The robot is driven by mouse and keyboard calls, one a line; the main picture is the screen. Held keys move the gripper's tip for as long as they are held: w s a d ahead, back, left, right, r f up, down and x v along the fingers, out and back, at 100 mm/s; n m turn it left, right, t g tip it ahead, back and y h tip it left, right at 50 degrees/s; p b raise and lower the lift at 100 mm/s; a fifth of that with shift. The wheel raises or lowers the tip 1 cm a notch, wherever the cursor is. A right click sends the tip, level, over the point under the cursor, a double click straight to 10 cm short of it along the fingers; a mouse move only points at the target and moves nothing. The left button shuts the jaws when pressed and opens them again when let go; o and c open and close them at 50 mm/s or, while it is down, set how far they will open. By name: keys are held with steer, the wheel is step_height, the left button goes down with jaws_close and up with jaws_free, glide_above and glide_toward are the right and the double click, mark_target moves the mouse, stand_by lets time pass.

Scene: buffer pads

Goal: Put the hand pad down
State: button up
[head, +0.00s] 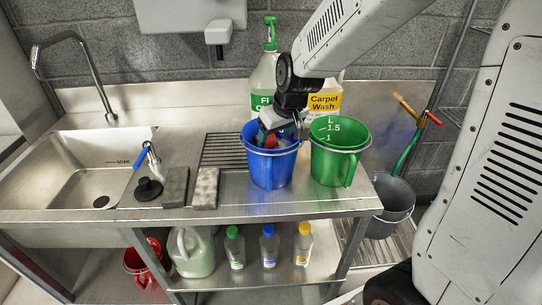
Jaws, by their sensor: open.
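Two rectangular pads lie side by side on the steel counter: a dark grey pad (175,187) next to the sink and a paler, mottled pad (206,188) to its right. I cannot tell which of them is the hand pad. My gripper (268,136) is open, at the mouth of the blue jug (268,170), to the right of both pads and apart from them. Something red shows around the fingertips inside the jug's rim; I cannot tell what it is. The fingertips are partly hidden.
A green measuring jug (338,150) stands right of the blue one. Large bottles (263,80) stand behind. A black plunger (148,189) and the sink (85,165) are left. Several small bottles (269,246) stand on the lower shelf. The counter's front strip is clear.

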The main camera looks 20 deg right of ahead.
mark_target(270, 146)
steer(key=x, duration=0.6)
steer(key=shift+w+a+f, duration=0.1)
steer(key=shift+a+f, duration=0.1)
steer(key=shift+f, duration=0.05)
steer(key=c, duration=0.9)
steer(key=shift+r, duration=0.15)
